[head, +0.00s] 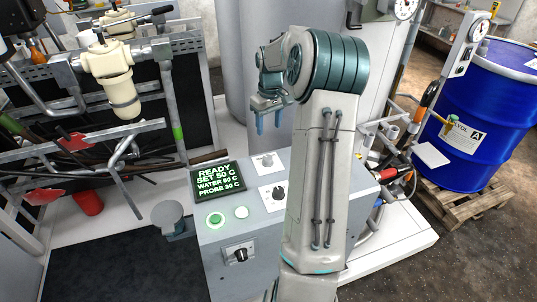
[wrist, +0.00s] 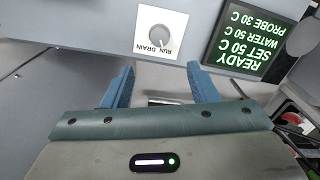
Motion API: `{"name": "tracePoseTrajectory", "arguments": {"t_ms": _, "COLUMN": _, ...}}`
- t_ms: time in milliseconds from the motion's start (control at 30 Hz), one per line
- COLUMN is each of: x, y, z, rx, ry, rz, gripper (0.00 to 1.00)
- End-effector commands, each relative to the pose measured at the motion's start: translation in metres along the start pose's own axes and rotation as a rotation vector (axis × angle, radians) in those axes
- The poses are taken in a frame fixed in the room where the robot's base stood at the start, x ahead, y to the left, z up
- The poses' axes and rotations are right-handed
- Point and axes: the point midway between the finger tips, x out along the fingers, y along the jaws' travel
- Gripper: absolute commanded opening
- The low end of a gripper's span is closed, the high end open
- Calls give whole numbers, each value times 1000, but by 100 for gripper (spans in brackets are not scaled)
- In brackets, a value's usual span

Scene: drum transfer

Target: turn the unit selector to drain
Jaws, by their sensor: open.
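The unit selector (head: 267,161) is a light grey round knob on a white plate on the sloped grey console, right of the display. In the wrist view the selector (wrist: 160,38) shows with the words RUN and DRAIN beside it, upside down; which word its mark faces I cannot tell. My gripper (head: 269,120) is above and behind the console, fingers pointing down, apart from the knob. In the wrist view my gripper (wrist: 161,72) is open and empty, its two blue fingers spread below the plate in the picture.
A black dial (head: 278,193), a green button (head: 216,218) and a lower black switch (head: 240,255) are also on the console. A blue drum (head: 478,120) stands on a pallet at right.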

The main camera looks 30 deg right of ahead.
Motion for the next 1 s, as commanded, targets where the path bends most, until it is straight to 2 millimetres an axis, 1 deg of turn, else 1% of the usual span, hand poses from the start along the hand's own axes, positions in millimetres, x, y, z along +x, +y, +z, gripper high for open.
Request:
{"name": "tracePoseTrajectory", "arguments": {"t_ms": 167, "x": 16, "y": 2, "z": 0, "rx": 0, "ry": -2, "rz": -4, "gripper": 53}}
{"name": "tracePoseTrajectory", "arguments": {"t_ms": 267, "x": 34, "y": 2, "z": 1, "rx": -1, "ry": -4, "rz": -6, "gripper": 53}}
{"name": "tracePoseTrajectory", "arguments": {"t_ms": 500, "x": 86, "y": 1, "z": 1, "rx": 0, "ry": -4, "rz": -6, "gripper": 53}}
{"name": "tracePoseTrajectory", "arguments": {"t_ms": 700, "x": 120, "y": 1, "z": 0, "rx": 1, "ry": -2, "rz": -4, "gripper": 53}}
{"name": "tracePoseTrajectory", "arguments": {"t_ms": 833, "x": 132, "y": 2, "z": 0, "rx": 0, "ry": -1, "rz": -2, "gripper": 53}}
{"name": "tracePoseTrajectory", "arguments": {"t_ms": 1000, "x": 138, "y": 2, "z": 0, "rx": 1, "ry": -1, "rz": -2, "gripper": 53}}
